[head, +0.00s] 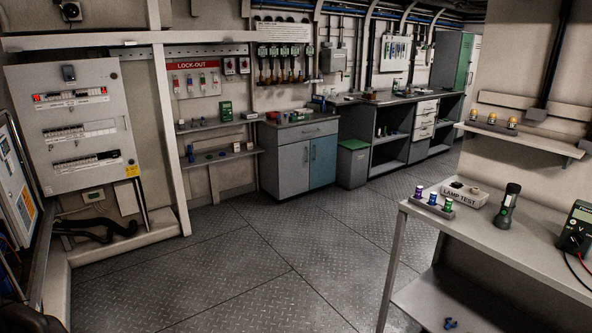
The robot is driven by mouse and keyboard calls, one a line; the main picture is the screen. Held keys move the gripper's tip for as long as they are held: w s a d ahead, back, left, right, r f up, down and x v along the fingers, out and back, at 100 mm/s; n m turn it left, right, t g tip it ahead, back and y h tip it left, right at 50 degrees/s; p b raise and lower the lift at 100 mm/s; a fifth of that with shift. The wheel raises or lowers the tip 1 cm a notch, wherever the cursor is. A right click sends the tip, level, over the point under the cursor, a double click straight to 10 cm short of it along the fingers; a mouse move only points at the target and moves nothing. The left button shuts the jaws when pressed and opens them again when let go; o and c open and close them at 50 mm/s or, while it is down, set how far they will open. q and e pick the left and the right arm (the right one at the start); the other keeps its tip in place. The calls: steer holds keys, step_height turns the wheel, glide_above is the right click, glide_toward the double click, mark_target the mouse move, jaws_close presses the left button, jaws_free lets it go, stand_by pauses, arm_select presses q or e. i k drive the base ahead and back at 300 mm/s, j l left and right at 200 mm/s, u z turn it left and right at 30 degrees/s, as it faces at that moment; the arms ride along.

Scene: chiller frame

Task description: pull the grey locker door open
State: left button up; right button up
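Tall lockers stand at the far back right, at the end of the workbench row. One has a green door (463,62). Beside it on the right is a narrow strip of a paler grey locker door (475,58), partly hidden by the wall edge. Both look shut, though they are far away and small. No handle can be made out clearly. Neither of my grippers is in view; a dark shape at the bottom left corner cannot be identified.
The metal plate floor (240,245) is clear through the middle. A grey table (500,235) with a flashlight (508,204) and meter (575,228) blocks the right front. Workbenches (385,97) and a green-lidded bin (354,160) line the back. An electrical panel (75,130) is left.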

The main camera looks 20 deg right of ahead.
mark_target(294, 158)
steer(key=i+l+z, duration=0.25)
steer(key=i, duration=0.2)
steer(key=i+l+z, duration=0.2)
steer(key=i, duration=0.3)
steer(key=i+u, duration=0.2)
steer(key=i, duration=0.35)
steer(key=i+l+u, duration=0.15)
steer(key=i, duration=0.4)
steer(key=i+l+u, duration=0.2)
steer(key=i, duration=0.35)
steer(key=i+z, duration=0.2)
steer(key=i, duration=0.25)
steer(key=i+j+z, duration=0.1)
steer(key=i+z, duration=0.15)
steer(key=i, duration=0.2)
steer(key=i+j+z, duration=0.2)
steer(key=i, duration=0.25)
steer(key=i+l+z, duration=0.25)
steer(key=i+z, duration=0.25)
steer(key=i+l+z, duration=0.1)
steer(key=i+z, duration=0.75)
steer(key=z, duration=0.15)
steer(key=i+u, duration=0.3)
steer(key=i+l+u, duration=0.35)
steer(key=i, duration=0.15)
steer(key=i+l+u, duration=0.15)
steer(key=i+u, duration=0.15)
steer(key=i, duration=0.05)
